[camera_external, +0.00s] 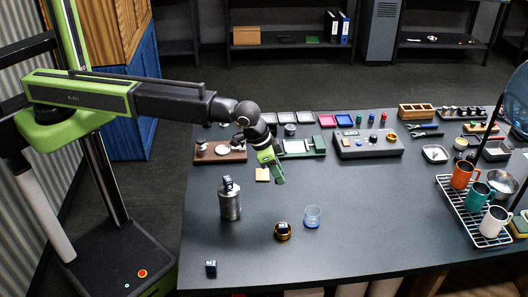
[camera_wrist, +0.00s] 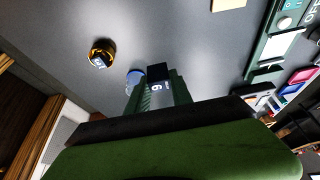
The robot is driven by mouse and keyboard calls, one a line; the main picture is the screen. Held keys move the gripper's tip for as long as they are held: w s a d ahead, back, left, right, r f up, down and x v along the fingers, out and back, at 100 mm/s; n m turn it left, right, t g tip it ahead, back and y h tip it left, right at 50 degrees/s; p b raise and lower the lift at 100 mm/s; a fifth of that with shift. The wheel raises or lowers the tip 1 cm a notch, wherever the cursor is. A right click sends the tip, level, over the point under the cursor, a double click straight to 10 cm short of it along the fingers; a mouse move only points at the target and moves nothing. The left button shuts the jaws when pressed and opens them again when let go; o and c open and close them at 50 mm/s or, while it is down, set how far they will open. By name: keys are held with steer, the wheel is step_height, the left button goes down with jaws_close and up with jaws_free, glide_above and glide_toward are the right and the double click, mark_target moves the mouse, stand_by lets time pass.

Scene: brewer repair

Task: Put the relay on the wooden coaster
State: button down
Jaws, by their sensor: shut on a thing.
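My gripper (camera_wrist: 157,92) is shut on a small dark block with a white mark, seemingly the relay (camera_wrist: 157,74), which shows between the green fingers in the wrist view. In the outside view my gripper (camera_external: 277,177) hangs over the table, pointing down, and the held block cannot be made out. The wooden coaster (camera_external: 262,175), a tan square, lies on the table just left of the gripper in that view. Part of it shows at the top edge of the wrist view (camera_wrist: 229,4). My gripper is apart from the coaster.
A metal cylinder (camera_external: 230,206) with a small dark block on top stands at left. A brass ring-like dish (camera_external: 282,231) with a block in it and a glass with blue bottom (camera_external: 312,217) stand in front. Another dark block (camera_external: 211,268) lies near the front edge. The right-centre table is clear.

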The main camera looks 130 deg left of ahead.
steer(key=s+d+r+p, duration=0.1)
steer(key=s+d, duration=0.3)
steer(key=s, duration=0.9)
steer(key=b, duration=0.7)
glide_toward(267, 174)
steer(key=shift+w+a+f+n, duration=0.35)
steer(key=shift+w+f, duration=0.2)
steer(key=shift+w, duration=0.2)
steer(key=shift+a, duration=0.5)
step_height(267, 174, down, 4)
steer(key=b, duration=0.4)
steer(key=shift+s+f, duration=0.1)
steer(key=shift+f, duration=0.15)
steer(key=c, duration=1.1)
jaws_free()
steer(key=shift+r, duration=0.1)
steer(key=shift+c, duration=0.2)
steer(key=shift+r, duration=0.1)
